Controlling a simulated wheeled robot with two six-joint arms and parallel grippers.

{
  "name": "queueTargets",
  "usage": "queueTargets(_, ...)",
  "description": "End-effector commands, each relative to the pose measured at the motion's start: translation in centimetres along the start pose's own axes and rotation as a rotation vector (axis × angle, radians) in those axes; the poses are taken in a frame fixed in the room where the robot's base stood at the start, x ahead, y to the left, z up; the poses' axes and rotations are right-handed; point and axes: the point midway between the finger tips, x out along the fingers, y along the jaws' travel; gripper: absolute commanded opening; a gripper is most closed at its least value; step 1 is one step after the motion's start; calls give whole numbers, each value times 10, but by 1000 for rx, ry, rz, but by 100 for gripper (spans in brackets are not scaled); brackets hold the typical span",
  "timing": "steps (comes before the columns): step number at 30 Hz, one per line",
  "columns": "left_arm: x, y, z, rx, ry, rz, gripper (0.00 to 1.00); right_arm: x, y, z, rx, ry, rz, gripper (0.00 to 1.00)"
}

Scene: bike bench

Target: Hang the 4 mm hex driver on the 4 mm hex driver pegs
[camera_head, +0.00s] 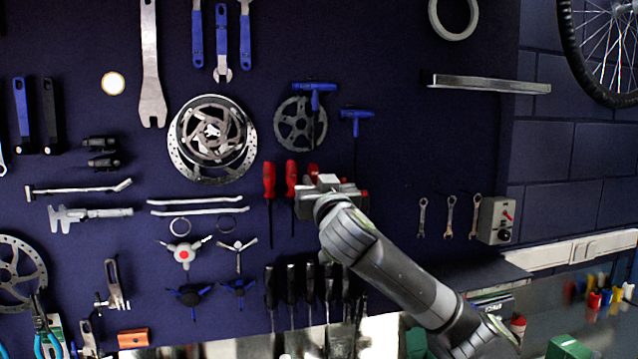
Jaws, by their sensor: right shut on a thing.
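A blue T-handled hex driver (314,88) stands upright with its handle on top, in front of the grey chainring. Its shaft runs down toward my right gripper (328,184), which is shut on it; the fingertips and the grip point are hard to make out. A second, smaller-looking blue T-handled driver (356,114) hangs on the pegboard just to the right, its lower shaft passing behind the gripper. Size markings are not readable. I cannot make out the 4 mm pegs. My left gripper is not in view.
The dark tool board (390,60) is crowded. Red-handled screwdrivers (269,180) hang close left of my gripper, and black-handled tools (291,285) hang below. The chainring (291,128) is behind the driver. A metal shelf bar (488,84) sticks out at upper right. Board right of the second driver is bare.

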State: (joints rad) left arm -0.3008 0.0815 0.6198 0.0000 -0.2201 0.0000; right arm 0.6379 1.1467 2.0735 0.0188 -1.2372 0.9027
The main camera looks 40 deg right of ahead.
Motion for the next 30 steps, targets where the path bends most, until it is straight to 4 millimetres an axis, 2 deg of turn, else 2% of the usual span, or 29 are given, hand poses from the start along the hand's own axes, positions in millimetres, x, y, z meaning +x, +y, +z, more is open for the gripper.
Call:
queueTargets(15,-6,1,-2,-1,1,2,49,29,0,10,1,0,0,0)
queueTargets(30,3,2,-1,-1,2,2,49,38,0,22,0,0,1,0)
